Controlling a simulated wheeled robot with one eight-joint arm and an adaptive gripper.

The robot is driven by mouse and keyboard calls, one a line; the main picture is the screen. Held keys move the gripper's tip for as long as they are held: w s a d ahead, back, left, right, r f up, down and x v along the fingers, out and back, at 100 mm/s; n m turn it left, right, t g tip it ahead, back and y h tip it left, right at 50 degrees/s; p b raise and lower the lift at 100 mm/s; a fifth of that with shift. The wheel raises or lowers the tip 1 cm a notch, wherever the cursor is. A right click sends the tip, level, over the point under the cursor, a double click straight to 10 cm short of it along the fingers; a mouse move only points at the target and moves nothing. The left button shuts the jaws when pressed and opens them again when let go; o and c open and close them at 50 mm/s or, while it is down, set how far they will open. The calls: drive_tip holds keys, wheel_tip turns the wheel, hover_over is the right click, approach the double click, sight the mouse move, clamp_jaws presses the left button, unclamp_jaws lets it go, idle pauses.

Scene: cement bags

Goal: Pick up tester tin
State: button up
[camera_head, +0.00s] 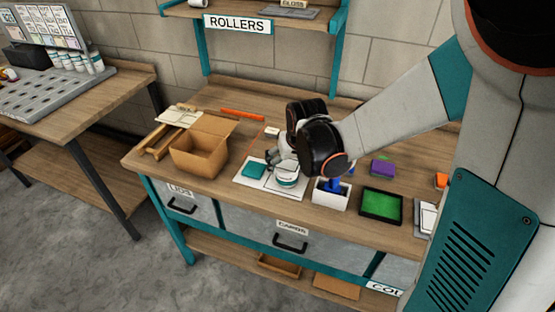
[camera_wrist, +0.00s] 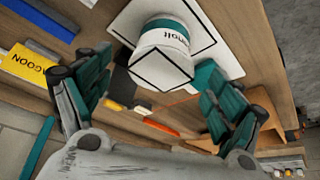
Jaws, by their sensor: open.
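The tester tin (camera_head: 287,174) is a small white tin with a teal band and a pale lid, standing on a white mat (camera_head: 246,189) on the workbench. In the wrist view the tin (camera_wrist: 163,45) lies ahead, between and beyond the fingertips, its label partly readable as "noit". My gripper (camera_head: 285,157) is just above and behind the tin in the head view, partly hiding it. In the wrist view my gripper (camera_wrist: 155,85) is open, one finger on each side, with nothing held. I cannot tell whether a finger touches the tin.
A white box (camera_head: 331,195) with a blue item stands close on the right, then a green tray (camera_head: 381,204). An open cardboard box (camera_head: 202,147) is on the left. An orange stick (camera_head: 242,114) lies behind.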

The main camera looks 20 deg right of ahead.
drive_tip(key=shift+b+x, duration=1.3)
drive_tip(key=shift+x, duration=1.95)
drive_tip(key=shift+s+a, duration=0.15)
drive_tip(key=shift+s, duration=0.05)
drive_tip(key=c, duration=1.3)
